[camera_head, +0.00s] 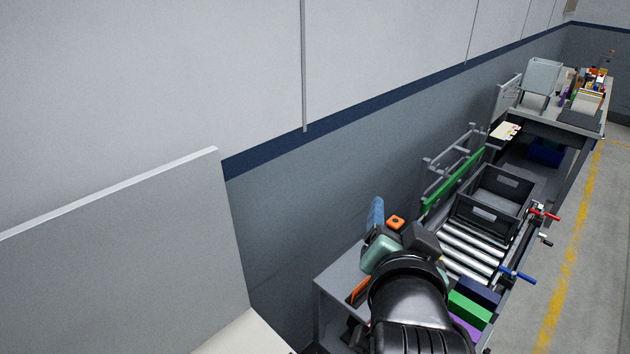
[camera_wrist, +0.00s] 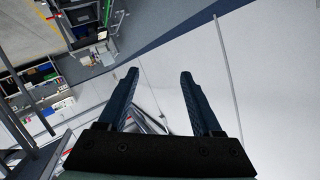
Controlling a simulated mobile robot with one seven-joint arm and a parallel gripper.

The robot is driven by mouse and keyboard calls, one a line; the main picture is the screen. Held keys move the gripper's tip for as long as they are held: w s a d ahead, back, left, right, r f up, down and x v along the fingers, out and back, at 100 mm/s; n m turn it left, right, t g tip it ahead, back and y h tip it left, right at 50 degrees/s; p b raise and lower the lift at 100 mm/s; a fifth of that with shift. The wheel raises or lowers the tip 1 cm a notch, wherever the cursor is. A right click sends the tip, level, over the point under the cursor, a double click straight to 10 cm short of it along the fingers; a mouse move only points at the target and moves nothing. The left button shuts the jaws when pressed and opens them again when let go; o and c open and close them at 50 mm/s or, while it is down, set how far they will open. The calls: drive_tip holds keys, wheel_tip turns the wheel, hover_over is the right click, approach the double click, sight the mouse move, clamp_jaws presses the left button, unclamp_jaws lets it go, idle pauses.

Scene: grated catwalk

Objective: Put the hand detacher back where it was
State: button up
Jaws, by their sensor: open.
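My gripper (camera_wrist: 159,74) is open in the wrist view, with two dark blue fingers apart and nothing between them. In the head view one blue finger (camera_head: 376,212) shows beyond my black arm, above the bench and beside the wall. I cannot make out a hand detacher for certain. A red-handled tool (camera_head: 544,213) and a blue-handled tool (camera_head: 517,275) sit along the right edge of the roller conveyor, apart from my gripper; I cannot tell whether either is it. My arm hides part of the bench.
A roller conveyor (camera_head: 468,251) carries dark grey crates (camera_head: 483,215). Purple, green and blue boxes (camera_head: 470,308) lie nearer. A grey bench (camera_head: 340,278) stands left of my arm. A far table (camera_head: 560,118) holds several items. A grey panel (camera_head: 130,260) stands left. The floor at right is clear.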

drive_tip(key=s+a+r+n+t+y, duration=0.1)
drive_tip(key=a+r+n+t, duration=0.2)
drive_tip(key=r, duration=0.6)
drive_tip(key=a+r+n+t, duration=0.1)
drive_tip(key=a+r+t, duration=0.25)
drive_tip(key=r, duration=0.45)
drive_tip(key=s+a+r+n+t+y, duration=0.1)
drive_tip(key=s+a+r+n+t, duration=0.1)
drive_tip(key=s+r, duration=0.3)
drive_tip(key=s+a+r+n+t+y, duration=0.1)
drive_tip(key=s+a+r+t, duration=0.3)
drive_tip(key=r, duration=0.6)
drive_tip(key=shift+s+a+r+n+y, duration=0.35)
drive_tip(key=shift+s+a+n, duration=0.2)
drive_tip(key=shift+a+n, duration=0.25)
drive_tip(key=shift+f+t, duration=0.15)
drive_tip(key=shift+t, duration=0.1)
